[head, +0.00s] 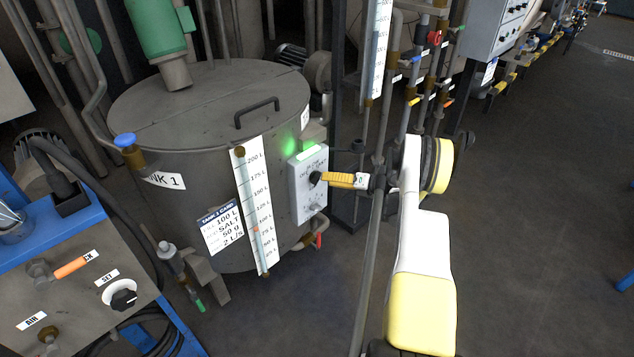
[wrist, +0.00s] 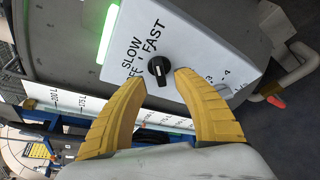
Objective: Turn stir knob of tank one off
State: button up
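Tank one (head: 200,110) is a grey lidded drum with a "TANK 1" label. A pale control box (head: 308,190) is on its right side, and a green light (head: 312,153) glows on top of it. The black stir knob (wrist: 159,67) sits on the box face near the words OFF, SLOW and FAST; its exact setting is hard to read. My gripper (wrist: 161,82) is open, its two yellow fingers apart, with the knob just beyond and between the tips. In the head view my gripper (head: 322,178) is at the box face and partly covers the knob.
A level gauge strip (head: 254,205) and a recipe card (head: 220,229) are on the tank's front. A blue-framed panel (head: 75,285) with a SET knob stands at lower left. Vertical pipes with valves (head: 432,38) stand behind my arm.

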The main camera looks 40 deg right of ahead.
aim_at(320, 178)
jog(key=shift+b+x, duration=0.55)
jog(key=shift+x, duration=1.7)
grip_shut()
